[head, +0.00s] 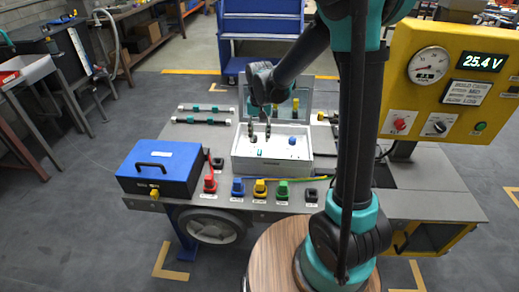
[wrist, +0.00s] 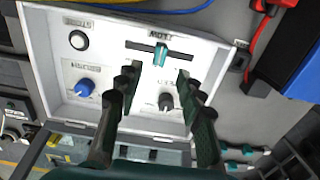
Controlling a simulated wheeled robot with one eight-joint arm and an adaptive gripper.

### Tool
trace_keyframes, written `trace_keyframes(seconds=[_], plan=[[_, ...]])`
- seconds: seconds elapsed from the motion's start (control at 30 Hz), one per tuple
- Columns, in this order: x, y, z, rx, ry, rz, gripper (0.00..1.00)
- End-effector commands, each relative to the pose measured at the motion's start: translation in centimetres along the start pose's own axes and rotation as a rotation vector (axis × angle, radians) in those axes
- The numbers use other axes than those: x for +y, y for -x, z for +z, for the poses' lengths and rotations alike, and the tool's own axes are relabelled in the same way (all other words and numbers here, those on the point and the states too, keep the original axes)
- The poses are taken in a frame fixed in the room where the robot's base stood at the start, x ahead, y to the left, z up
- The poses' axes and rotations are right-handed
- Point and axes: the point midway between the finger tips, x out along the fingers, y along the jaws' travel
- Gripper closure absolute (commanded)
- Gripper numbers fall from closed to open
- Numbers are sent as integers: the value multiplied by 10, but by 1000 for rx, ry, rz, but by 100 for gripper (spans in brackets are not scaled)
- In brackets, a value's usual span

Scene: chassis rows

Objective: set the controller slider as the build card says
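The open controller box (head: 270,165) stands on the bench, its pale panel facing up. In the head view my gripper (head: 259,125) hides part of the panel. The build card (head: 464,92) is on the yellow stand; its small text is only partly legible, with MID and LOW showing.
The panel also has a blue knob (wrist: 85,87), a grey knob (wrist: 166,102) and a round button (wrist: 78,40). A blue case (head: 160,170) stands left of the box. Red, blue, yellow and green connectors line the bench front. The raised lid stands behind the box.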

Motion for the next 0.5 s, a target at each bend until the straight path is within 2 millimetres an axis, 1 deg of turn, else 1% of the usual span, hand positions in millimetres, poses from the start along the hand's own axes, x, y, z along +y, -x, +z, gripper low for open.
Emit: trace_keyframes(seconds=[0.03, 0.2, 0.4, 0.5], plan=[[0, -10, 0, 0, 0, 0, 62], [0, -40, 0, 0, 0, 0, 62], [0, -63, 0, 0, 0, 0, 62], [0, -68, 0, 0, 0, 0, 62]])
